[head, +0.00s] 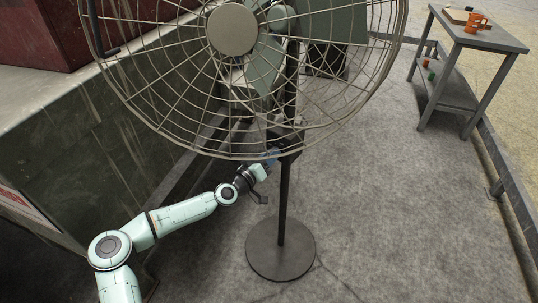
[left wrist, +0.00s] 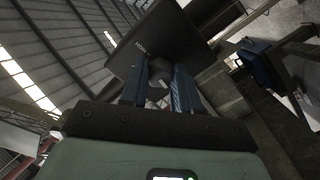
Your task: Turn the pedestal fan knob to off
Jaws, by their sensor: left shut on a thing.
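The pedestal fan (head: 232,29) stands upright in the head view, with a large wire cage, a thin dark pole and a round base (head: 280,249). Its dark control box (head: 285,138) sits on the pole below the cage. My left gripper (head: 273,158) is at that box, partly hidden by it. In the left wrist view, the blue fingers (left wrist: 160,88) are shut on the dark knob (left wrist: 159,69), in front of the box's flat face (left wrist: 180,42). Small lettering shows on that face. The knob's setting cannot be read. My right gripper is out of view.
A grey side table (head: 480,36) with an orange mug (head: 476,23) stands at the back right. A low stone-like block (head: 85,150) bearing a dark red box (head: 95,25) is on the left. Bare grey floor lies right of the fan.

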